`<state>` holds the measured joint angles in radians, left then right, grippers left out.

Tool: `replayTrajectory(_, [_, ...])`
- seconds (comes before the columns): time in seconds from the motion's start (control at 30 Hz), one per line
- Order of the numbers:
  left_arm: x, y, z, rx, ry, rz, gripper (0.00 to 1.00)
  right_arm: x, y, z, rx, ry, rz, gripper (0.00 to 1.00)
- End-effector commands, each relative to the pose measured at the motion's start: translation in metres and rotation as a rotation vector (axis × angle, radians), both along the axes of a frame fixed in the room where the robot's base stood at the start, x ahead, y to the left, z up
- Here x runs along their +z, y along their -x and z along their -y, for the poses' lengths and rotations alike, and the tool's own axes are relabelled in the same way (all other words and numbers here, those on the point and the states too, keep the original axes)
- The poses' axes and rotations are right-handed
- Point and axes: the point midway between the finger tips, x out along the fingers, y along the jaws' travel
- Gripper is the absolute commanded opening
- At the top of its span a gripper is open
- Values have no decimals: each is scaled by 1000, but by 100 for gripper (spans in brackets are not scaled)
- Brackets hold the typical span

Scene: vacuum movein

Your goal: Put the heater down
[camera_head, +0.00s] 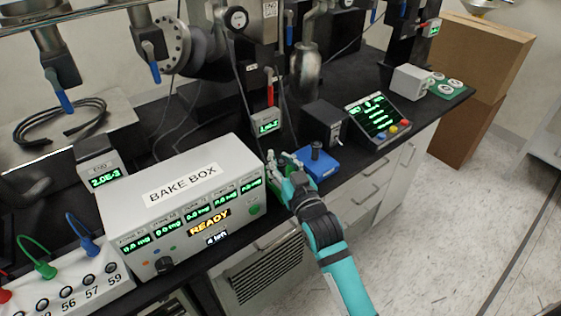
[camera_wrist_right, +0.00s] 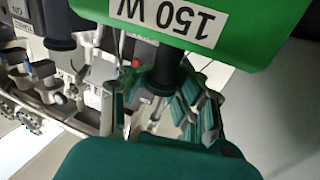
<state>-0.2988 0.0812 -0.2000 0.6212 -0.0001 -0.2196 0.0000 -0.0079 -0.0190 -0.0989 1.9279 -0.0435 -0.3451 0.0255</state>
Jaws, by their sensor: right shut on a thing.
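The heater (camera_wrist_right: 150,18) is a green block with a white "150 W" label, seen upside down in the right wrist view. A black handle (camera_wrist_right: 162,75) joins it. My right gripper (camera_wrist_right: 165,105) is shut around this handle. In the head view, my right gripper (camera_head: 286,166) is at the bench's front edge, just right of the bake box, and hides most of the heater; a little green shows beside it. Whether the heater touches the bench cannot be told. My left gripper is not in view.
The white bake box (camera_head: 180,205) reads "READY". A blue block (camera_head: 321,166) with a black handle stands close right of my gripper. Behind it are a dark box (camera_head: 322,122) and a control panel (camera_head: 378,117). Black cables hang behind the gripper. Some dark bench top between these is bare.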

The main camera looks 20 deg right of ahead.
Motion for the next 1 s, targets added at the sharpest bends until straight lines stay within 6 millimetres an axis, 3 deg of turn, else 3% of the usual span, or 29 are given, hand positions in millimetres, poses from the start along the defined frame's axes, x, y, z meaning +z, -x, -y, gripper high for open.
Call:
replayTrajectory(0.17, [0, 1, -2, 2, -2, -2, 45, 1, 0, 0, 0, 1, 4, 0])
replayTrajectory(0.2, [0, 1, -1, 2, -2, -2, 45, -1, 0, 0, 0, 1, 0, 23])
replayTrajectory(0.43, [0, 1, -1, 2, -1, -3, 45, 0, 0, 0, 0, 0, 1, 53])
replayTrajectory(0.77, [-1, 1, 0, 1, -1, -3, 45, 0, 4, 0, 0, 0, 1, 53])
replayTrajectory(1.0, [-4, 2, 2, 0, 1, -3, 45, -3, 43, 3, 0, 0, -2, 53])
